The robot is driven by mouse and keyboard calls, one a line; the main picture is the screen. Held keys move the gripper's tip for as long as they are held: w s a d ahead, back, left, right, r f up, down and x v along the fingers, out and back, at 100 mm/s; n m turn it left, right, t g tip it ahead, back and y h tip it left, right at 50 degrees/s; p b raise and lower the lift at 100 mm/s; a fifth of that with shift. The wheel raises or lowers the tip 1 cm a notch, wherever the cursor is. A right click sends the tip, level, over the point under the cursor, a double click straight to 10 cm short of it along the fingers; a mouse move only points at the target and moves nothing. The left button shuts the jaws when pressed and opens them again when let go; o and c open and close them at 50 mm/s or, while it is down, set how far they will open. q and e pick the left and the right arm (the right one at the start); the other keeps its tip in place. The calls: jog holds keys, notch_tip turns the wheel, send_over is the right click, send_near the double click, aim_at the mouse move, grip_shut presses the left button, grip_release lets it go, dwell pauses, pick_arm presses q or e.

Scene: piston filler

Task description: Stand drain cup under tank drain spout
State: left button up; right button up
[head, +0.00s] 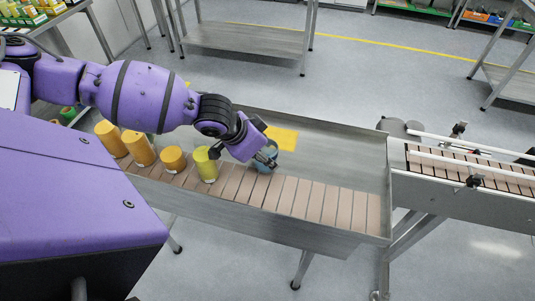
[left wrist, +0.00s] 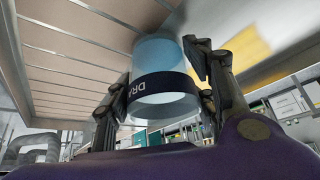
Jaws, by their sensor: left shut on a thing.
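The drain cup (left wrist: 162,85) is a translucent blue cup with a dark band lettered "DRA…" in the left wrist view. My left gripper (left wrist: 165,95) is shut on it, with one finger on each side. In the head view my left gripper (head: 268,154) holds the cup (head: 266,161) over the slatted conveyor tray, near the row of containers. The gripper covers part of the cup there. I cannot tell whether the cup touches the slats. No tank or drain spout can be made out in either view. My right gripper is not in view.
Yellow and orange containers, including a yellow-green one (head: 206,164), stand on the slats left of the cup. A yellow patch (head: 282,139) is on the tray (head: 330,150) behind it. The slats (head: 320,203) to the right are clear. A railed conveyor (head: 470,165) adjoins at the right.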

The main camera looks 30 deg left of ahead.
pick_arm(q)
jog(key=shift+s+r, duration=0.2)
jog(key=shift+w+f, duration=0.15)
jog(key=shift+w, duration=0.1)
jog(key=o, duration=0.9)
jog(key=shift+w+a+f, duration=0.1)
jog(key=o, duration=0.4)
